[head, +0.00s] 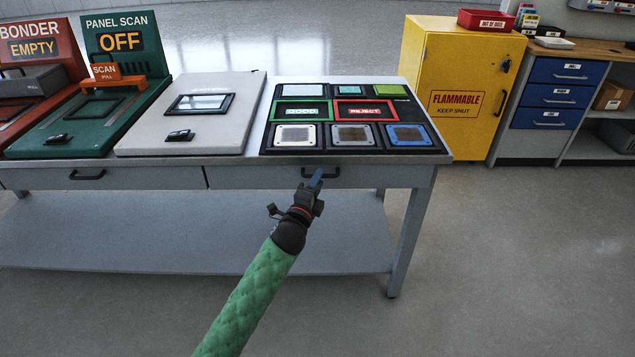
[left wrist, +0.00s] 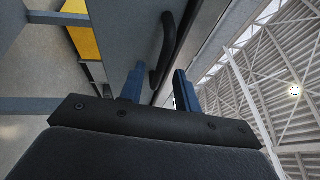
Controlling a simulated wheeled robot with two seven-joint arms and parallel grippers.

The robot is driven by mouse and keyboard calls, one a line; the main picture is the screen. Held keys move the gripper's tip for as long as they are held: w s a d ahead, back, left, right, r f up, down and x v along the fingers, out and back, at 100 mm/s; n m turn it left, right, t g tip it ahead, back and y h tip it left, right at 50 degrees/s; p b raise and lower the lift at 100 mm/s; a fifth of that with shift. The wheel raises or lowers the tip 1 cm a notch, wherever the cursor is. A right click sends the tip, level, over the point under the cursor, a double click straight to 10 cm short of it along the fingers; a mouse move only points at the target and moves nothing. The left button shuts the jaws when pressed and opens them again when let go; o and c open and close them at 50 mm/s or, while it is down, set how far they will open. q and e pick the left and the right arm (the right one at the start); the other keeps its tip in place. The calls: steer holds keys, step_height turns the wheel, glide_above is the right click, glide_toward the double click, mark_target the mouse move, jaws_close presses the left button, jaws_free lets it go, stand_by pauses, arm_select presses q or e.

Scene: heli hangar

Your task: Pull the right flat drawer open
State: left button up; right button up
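The right flat drawer (head: 260,177) is a grey front under the right half of the bench top, flush with the frame. Its dark bar handle (head: 335,172) is partly covered by my gripper in the head view. My left gripper (head: 316,177) is at this handle, near its left end. In the left wrist view the two blue fingers (left wrist: 158,90) stand apart, and the dark handle (left wrist: 168,45) shows just beyond and between their tips. I cannot tell whether they touch it. My right gripper is in neither view.
The grey bench top (head: 255,150) carries a sorting panel (head: 437,150), a grey lidded unit (head: 140,135) and a green scan unit (head: 80,140). A left drawer (head: 130,178) sits beside. A yellow cabinet (head: 425,75) stands behind right. The floor in front is clear.

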arm_select(q)
steer(key=shift+w, duration=0.2)
steer(key=shift+d, duration=0.1)
jaws_close()
